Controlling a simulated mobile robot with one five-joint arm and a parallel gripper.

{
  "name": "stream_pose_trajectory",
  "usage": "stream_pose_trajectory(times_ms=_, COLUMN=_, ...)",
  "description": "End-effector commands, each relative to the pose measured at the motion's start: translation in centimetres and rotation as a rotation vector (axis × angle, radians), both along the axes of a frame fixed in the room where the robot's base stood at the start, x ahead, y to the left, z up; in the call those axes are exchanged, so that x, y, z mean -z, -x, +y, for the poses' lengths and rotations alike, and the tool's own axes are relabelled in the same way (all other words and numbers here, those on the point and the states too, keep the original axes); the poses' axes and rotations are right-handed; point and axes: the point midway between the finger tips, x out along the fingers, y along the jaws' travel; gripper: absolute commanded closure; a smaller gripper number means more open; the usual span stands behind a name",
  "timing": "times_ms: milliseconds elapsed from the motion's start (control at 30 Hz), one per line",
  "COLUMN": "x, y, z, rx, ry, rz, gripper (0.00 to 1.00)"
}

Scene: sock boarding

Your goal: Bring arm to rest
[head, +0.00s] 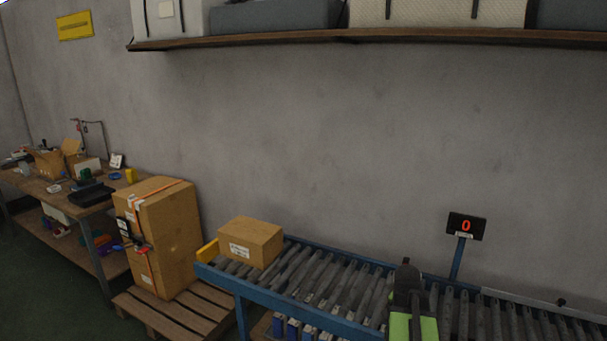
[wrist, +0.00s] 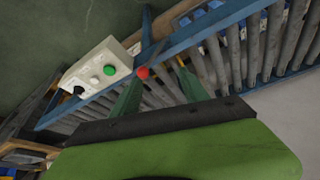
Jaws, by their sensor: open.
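My gripper (wrist: 158,70) shows in the wrist view, with its two dark green fingers apart and nothing between them. Its wide green body fills the bottom of that view. The fingers point toward the blue conveyor frame and a white control box with buttons; I cannot tell the exact distance. In the head view my green and black arm (head: 412,322) stands at the bottom, in front of the roller conveyor (head: 330,285). The fingers cannot be made out there.
A cardboard box (head: 250,243) sits on the conveyor's left end. A display reading 0 (head: 466,226) stands behind the rollers. The control box (wrist: 98,74) has green and red buttons. A shelf (head: 350,36) runs overhead.

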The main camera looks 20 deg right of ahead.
Motion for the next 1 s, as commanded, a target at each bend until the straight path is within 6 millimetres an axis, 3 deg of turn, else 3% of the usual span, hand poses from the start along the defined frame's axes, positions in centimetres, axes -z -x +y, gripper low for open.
stream_pose_trajectory(times_ms=33, x=0.1, y=-2.9, z=4.0, rx=-0.08, ry=-0.009, rz=0.004, gripper=0.48)
stream_pose_trajectory(times_ms=100, x=0.3, y=-5.9, z=9.4, rx=-0.189, ry=-0.027, rz=0.017, gripper=0.48)
stream_pose_trajectory(times_ms=233, x=0.6, y=-9.9, z=20.2, rx=-0.413, ry=-0.06, rz=0.054, gripper=0.48)
stream_pose_trajectory(times_ms=400, x=1.1, y=-11.2, z=33.7, rx=-0.72, ry=-0.107, rz=0.132, gripper=0.48)
stream_pose_trajectory(times_ms=500, x=1.4, y=-10.2, z=39.7, rx=-0.888, ry=-0.137, rz=0.191, gripper=0.48)
stream_pose_trajectory(times_ms=600, x=1.6, y=-7.9, z=42.6, rx=-1.05, ry=-0.187, rz=0.268, gripper=0.48)
stream_pose_trajectory(times_ms=733, x=1.7, y=-6.3, z=42.9, rx=-1.177, ry=-0.224, rz=0.33, gripper=0.48)
stream_pose_trajectory(times_ms=1000, x=1.7, y=-6.3, z=42.8, rx=-1.202, ry=-0.221, rz=0.337, gripper=0.48)
